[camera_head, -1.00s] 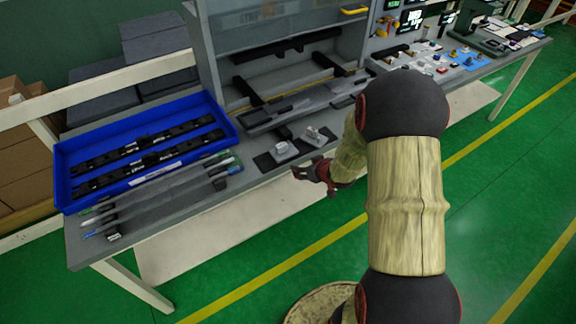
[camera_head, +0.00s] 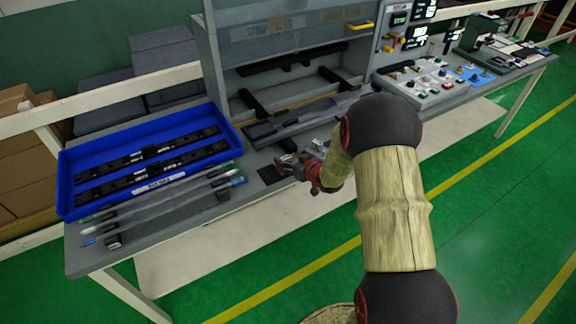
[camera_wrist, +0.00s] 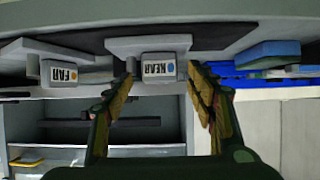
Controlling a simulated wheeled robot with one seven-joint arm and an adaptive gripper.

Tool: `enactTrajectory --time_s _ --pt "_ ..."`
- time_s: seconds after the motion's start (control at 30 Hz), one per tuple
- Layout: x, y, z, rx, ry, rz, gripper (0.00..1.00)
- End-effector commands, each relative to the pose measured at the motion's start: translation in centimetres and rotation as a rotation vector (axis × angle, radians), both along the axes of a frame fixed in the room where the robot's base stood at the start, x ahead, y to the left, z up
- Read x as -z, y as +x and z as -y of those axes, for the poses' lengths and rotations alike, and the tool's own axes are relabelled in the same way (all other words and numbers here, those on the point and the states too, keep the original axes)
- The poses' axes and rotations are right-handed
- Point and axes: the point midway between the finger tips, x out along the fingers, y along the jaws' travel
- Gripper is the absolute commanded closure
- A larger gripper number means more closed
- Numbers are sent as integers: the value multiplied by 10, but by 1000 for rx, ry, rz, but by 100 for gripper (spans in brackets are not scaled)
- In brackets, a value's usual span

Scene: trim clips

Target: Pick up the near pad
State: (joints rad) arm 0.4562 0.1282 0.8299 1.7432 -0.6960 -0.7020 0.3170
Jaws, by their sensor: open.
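The near pad (camera_wrist: 158,68) is a pale grey block marked NEAR with a blue dot, sitting on a wider grey base in the wrist view. My gripper (camera_wrist: 162,76) is open, with one finger at each side of this pad; I cannot tell whether either finger touches it. The far pad (camera_wrist: 64,72), marked FAR with an orange dot, stands to the left, outside the fingers. In the head view my gripper (camera_head: 292,168) is over the dark mat (camera_head: 270,175) at the bench front and mostly hides the near pad.
A blue tray (camera_head: 68,190) with black rails lies on the bench to the left. Several clear strips (camera_head: 165,203) lie in front of it. A grey cabinet (camera_head: 290,40) with dark brackets stands behind. A control panel (camera_head: 425,85) is to the right.

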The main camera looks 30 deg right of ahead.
Motion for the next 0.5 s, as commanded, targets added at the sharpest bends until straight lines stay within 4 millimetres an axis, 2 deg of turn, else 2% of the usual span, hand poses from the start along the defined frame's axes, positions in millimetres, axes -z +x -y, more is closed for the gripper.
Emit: enactTrajectory --time_s 0.23,0.5 --pt "0 2 0 1 0 1 44" --pt "0 2 0 1 0 0 59"
